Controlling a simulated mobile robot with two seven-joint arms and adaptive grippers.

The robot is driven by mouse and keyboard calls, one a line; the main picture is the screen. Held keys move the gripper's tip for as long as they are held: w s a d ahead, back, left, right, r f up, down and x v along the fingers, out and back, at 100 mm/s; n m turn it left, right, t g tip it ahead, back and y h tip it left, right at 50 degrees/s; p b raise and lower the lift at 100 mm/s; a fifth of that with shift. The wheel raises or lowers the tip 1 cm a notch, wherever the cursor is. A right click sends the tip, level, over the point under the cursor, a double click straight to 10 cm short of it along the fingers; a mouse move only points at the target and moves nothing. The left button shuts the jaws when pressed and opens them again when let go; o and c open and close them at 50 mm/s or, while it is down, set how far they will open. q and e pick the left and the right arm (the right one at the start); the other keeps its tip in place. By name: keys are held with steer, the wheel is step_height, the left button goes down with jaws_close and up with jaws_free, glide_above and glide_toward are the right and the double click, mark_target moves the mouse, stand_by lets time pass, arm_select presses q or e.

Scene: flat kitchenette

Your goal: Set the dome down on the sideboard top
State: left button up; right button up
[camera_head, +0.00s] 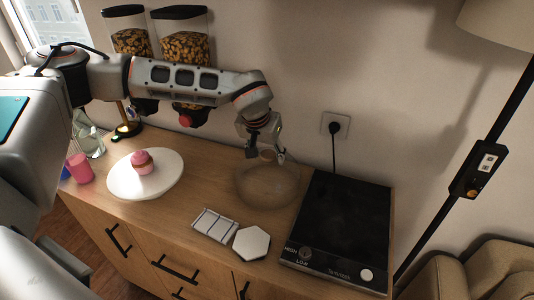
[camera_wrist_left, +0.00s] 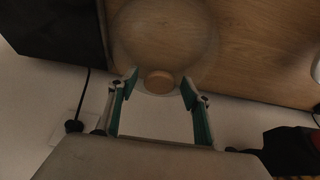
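The clear glass dome (camera_head: 268,188) with its round wooden knob (camera_head: 267,155) appears to rest upright on the wooden sideboard top (camera_head: 200,180), left of the black hob. My left gripper (camera_head: 266,156) is just above the dome, fingers pointing down. In the left wrist view the left gripper (camera_wrist_left: 158,88) is open, with the dome's knob (camera_wrist_left: 159,82) between its fingertips and a gap on each side. The dome's glass (camera_wrist_left: 165,35) is faint against the wood there. My right gripper is not in view.
The black hob (camera_head: 340,225) stands close on the dome's right. A white plate (camera_head: 120,184) with a pink cupcake (camera_head: 143,162) is on the left. Cereal dispensers (camera_head: 185,45) are behind my left arm.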

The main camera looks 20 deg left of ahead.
arm_select(q)
steer(key=shift+r, duration=0.6)
steer(key=v, duration=1.1)
steer(key=shift+s, duration=0.2)
